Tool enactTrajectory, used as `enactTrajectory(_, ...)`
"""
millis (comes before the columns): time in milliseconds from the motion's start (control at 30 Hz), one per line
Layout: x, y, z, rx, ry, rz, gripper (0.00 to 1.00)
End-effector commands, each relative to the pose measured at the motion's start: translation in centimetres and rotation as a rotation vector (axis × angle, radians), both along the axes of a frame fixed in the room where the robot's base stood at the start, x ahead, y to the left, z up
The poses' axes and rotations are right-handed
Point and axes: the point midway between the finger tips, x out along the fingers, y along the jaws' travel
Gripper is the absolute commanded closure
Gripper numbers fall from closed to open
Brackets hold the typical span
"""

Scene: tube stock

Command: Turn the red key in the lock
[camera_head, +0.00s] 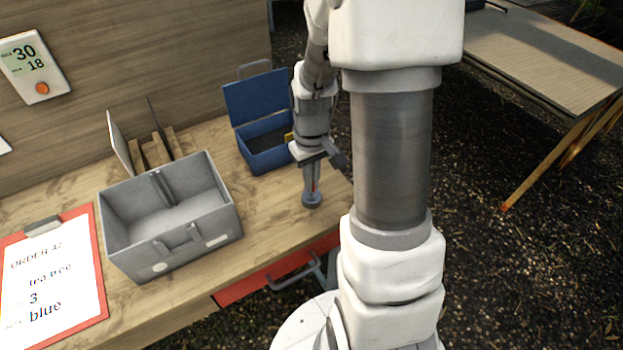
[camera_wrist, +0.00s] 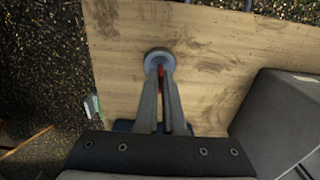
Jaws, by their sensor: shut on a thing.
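The lock (camera_head: 312,201) is a small round grey piece on the wooden bench top near its right end. It also shows in the wrist view (camera_wrist: 157,54), just beyond my fingertips. The red key (camera_wrist: 161,71) shows as a thin red strip between my fingers at the lock. In the head view only a sliver of red shows between the fingers. My gripper (camera_head: 311,190) points down over the lock and is shut on the key; in the wrist view its fingers (camera_wrist: 161,82) converge there. The fingers hide most of the key, so its turn angle cannot be told.
An open blue box (camera_head: 262,158) stands behind my gripper. A grey open bin (camera_head: 190,238) stands to the left, with a clipboard (camera_head: 52,268) beside it. A red drawer front (camera_head: 240,290) with a grey handle is below the bench edge. Another table (camera_head: 545,60) stands at the right.

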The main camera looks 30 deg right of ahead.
Motion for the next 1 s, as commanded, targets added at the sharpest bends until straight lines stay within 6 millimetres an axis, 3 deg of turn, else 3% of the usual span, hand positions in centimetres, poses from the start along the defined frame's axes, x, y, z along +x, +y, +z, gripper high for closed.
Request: enactTrajectory(1000, 0.0, 0.0, -1.3, 0.000, 0.000, 0.002, 1.00)
